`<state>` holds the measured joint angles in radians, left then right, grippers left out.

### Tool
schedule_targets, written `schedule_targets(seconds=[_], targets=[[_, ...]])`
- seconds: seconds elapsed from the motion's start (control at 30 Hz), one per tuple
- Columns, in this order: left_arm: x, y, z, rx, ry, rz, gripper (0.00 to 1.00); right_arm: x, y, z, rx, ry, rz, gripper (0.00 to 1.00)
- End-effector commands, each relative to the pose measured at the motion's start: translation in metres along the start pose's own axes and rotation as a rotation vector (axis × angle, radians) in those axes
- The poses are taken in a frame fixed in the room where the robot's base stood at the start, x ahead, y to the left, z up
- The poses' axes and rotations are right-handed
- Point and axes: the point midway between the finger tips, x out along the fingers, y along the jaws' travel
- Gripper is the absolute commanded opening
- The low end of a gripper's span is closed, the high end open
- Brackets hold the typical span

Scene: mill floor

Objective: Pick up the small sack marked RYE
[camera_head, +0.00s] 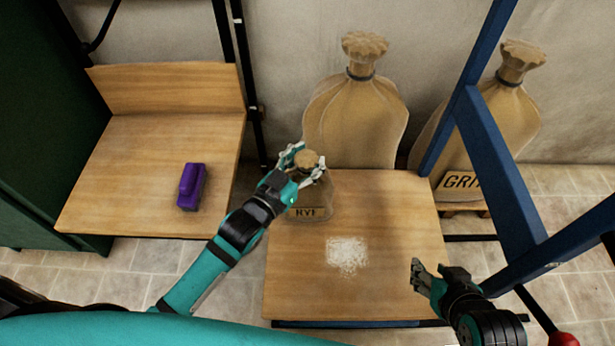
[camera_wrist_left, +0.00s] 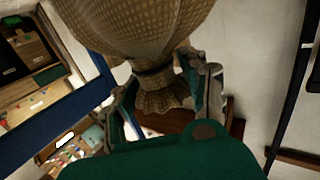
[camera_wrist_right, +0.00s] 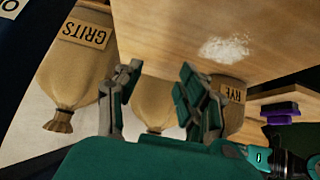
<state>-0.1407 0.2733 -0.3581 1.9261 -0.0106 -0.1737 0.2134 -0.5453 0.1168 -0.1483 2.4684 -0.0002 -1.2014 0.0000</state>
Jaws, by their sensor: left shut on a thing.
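The small sack marked RYE (camera_head: 309,211) stands at the far left part of the wooden table (camera_head: 395,270). My left gripper (camera_head: 304,164) is shut on its gathered neck, and the sack's lower body and label show below the fingers. In the left wrist view the tied neck (camera_wrist_left: 158,95) sits between the two fingers of my left gripper (camera_wrist_left: 160,92). The sack also shows in the right wrist view (camera_wrist_right: 231,113), label upside down. My right gripper (camera_head: 429,280) is open and empty over the table's right edge; in the right wrist view its fingers (camera_wrist_right: 155,95) are apart.
White powder (camera_head: 347,254) lies on the table. A large sack (camera_head: 355,115) stands behind it, and another marked GRITS (camera_head: 459,183) stands behind the blue frame (camera_head: 500,180) at right. A purple object (camera_head: 191,186) lies on the left wooden surface (camera_head: 120,180).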

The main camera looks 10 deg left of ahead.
Motion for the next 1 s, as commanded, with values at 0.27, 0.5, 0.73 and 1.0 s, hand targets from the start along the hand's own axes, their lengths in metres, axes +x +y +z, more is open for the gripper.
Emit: schedule_targets(seconds=[0.27, 0.5, 0.73, 1.0], targets=[[0.000, 0.000, -0.010, 0.001, 0.011, 0.001, 0.00, -0.003, 0.002, 0.008, 0.001, -0.047, 0.004, 0.40], [0.000, 0.000, -0.023, 0.002, 0.012, 0.001, 0.00, -0.013, 0.006, 0.037, 0.005, -0.188, 0.012, 0.40], [-0.001, 0.000, -0.034, 0.002, 0.011, 0.000, 0.00, -0.024, 0.008, 0.060, 0.009, -0.306, 0.017, 0.40], [-0.004, 0.001, -0.040, 0.001, 0.009, 0.001, 0.00, -0.034, 0.009, 0.076, 0.012, -0.390, 0.020, 0.40]])
